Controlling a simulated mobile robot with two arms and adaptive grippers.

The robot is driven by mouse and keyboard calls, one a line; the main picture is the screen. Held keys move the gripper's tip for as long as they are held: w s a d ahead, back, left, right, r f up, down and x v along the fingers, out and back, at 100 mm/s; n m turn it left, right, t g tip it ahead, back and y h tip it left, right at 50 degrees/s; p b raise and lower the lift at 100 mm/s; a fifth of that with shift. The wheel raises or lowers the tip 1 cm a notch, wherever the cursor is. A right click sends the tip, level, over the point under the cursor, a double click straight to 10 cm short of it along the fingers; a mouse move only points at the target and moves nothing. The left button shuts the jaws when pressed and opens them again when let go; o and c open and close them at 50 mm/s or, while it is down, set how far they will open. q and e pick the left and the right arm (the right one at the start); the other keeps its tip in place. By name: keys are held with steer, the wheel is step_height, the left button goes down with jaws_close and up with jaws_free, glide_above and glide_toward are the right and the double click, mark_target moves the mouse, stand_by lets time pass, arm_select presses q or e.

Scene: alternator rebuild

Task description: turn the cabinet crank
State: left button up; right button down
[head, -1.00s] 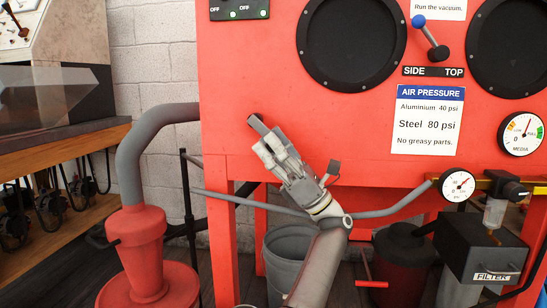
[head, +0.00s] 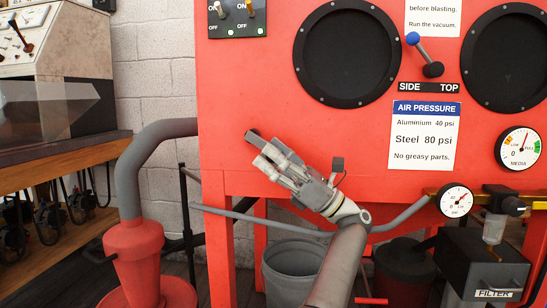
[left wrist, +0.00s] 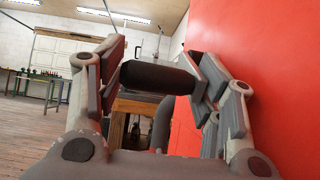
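The crank's dark rounded grip (left wrist: 157,77) lies crosswise between my left gripper's fingers in the left wrist view. In the head view, my left gripper (head: 259,150) lies along the front of the red cabinet (head: 300,135), pointing up and left. It hides most of the crank there. In the left wrist view, the fingers of my left gripper (left wrist: 160,80) stand wide apart, one near each end of the grip. Firm contact is not clear. My right gripper is not in view.
A lever with a blue knob (head: 413,39) sits above the SIDE/TOP label. Round black ports (head: 346,47) flank it. A grey hose (head: 130,165) and red cyclone (head: 133,255) stand left. A grey bin (head: 290,268) and filter box (head: 480,260) stand below.

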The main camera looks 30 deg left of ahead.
arm_select(q)
steer(key=shift+o, duration=1.1)
steer(key=shift+s+d, duration=0.1)
steer(key=shift+s, duration=0.1)
steer(key=shift+w+d, duration=0.1)
steer(key=shift+w, duration=0.05)
steer(key=v, duration=0.7)
steer(key=shift+f, duration=0.15)
